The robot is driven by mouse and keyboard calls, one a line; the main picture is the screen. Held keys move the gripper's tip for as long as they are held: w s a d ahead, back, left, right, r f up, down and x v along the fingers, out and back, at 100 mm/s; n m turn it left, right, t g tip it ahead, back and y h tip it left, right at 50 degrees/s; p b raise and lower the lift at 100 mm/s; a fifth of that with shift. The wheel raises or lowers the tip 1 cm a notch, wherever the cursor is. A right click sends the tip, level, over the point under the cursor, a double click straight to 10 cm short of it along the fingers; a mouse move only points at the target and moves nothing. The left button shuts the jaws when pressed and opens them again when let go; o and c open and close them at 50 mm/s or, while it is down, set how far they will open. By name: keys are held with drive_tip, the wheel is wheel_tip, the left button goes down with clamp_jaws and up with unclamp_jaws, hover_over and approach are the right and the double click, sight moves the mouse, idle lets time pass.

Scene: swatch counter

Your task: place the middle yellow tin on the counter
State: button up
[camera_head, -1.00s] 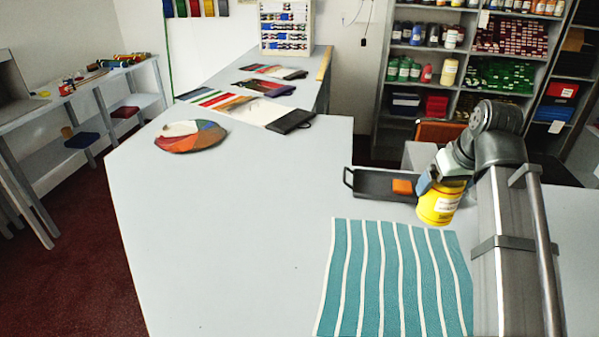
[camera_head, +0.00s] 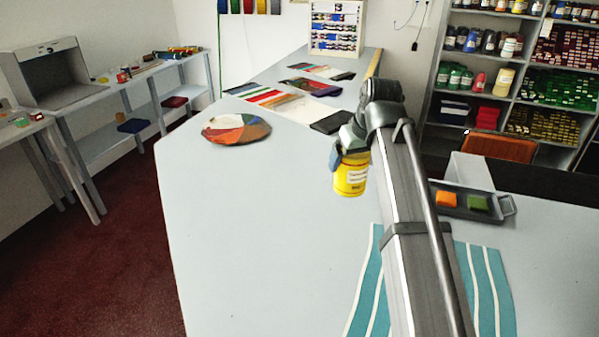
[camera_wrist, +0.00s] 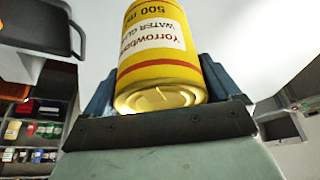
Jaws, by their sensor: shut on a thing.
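A yellow tin (camera_head: 350,178) with a white label is held upright in my gripper (camera_head: 350,160). In the wrist view, the tin (camera_wrist: 163,60) sits between the two blue-grey fingers, its metal end facing me and its label upside down. My gripper (camera_wrist: 165,95) is shut on it. The tin is over the bare grey counter (camera_head: 260,220), left of the striped cloth. I cannot tell whether its base touches the counter. I see no other yellow tin on the counter.
A teal striped cloth (camera_head: 490,285) lies at the front right, partly behind my arm. A dark tray (camera_head: 460,214) with an orange and a green block stands at right. A colour wheel (camera_head: 236,129) and swatches (camera_head: 298,107) lie further back. The counter's left half is clear.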

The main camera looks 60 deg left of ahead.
drive_tip(key=w+a+r, duration=0.2)
drive_tip(key=w+a, duration=0.1)
drive_tip(key=a, duration=0.3)
drive_tip(key=shift+a+f, duration=0.1)
drive_tip(key=shift+f, duration=4.9)
drive_tip(key=shift+f, duration=0.15)
drive_tip(key=o, duration=1.2)
drive_tip(key=v, duration=1.2)
drive_tip(key=shift+s, duration=0.1)
